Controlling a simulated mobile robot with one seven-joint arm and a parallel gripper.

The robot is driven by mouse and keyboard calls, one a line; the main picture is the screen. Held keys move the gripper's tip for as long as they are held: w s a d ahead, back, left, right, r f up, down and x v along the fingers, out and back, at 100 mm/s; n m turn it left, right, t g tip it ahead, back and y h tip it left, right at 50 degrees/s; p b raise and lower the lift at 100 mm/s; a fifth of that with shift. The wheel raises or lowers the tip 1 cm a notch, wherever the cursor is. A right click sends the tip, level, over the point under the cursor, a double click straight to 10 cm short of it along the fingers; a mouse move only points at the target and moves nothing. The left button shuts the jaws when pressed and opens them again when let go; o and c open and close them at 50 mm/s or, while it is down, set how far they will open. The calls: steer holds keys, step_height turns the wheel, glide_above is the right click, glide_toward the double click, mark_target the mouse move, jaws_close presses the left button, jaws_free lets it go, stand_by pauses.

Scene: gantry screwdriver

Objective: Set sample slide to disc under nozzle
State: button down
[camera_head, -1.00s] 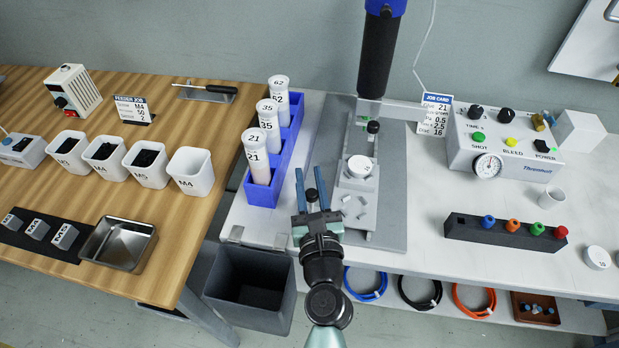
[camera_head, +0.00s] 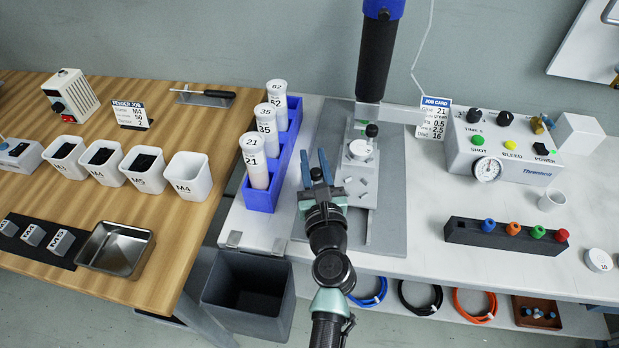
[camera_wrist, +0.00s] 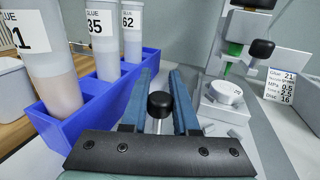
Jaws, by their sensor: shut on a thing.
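The sample slide (camera_head: 356,184) is a pale grey block on the grey base plate under the dispenser. A round white disc (camera_head: 360,150) sits on its rear part; it also shows in the wrist view (camera_wrist: 224,93). My gripper (camera_head: 316,166) stands left of the slide, shut on a black knob (camera_wrist: 160,104) with a metal stem. How the stem joins the slide is hidden. The dispenser (camera_head: 374,58) hangs behind the disc. Its green nozzle (camera_wrist: 235,48) shows in the wrist view, behind the disc; the exact alignment cannot be told.
A blue rack (camera_head: 262,196) with white glue tubes stands close left of my gripper. A second black knob (camera_head: 372,130) is behind the disc. A control box (camera_head: 505,150), job card (camera_head: 434,118) and black holder with coloured caps (camera_head: 490,235) are to the right.

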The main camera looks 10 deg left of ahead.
steer(key=w, duration=0.3)
steer(key=shift+w+f, duration=0.1)
steer(key=shift+w, duration=0.05)
steer(key=c, duration=0.7)
jaws_free()
steer(key=shift+o, duration=0.2)
steer(key=p+v, duration=0.1)
steer(key=v, duration=1.2)
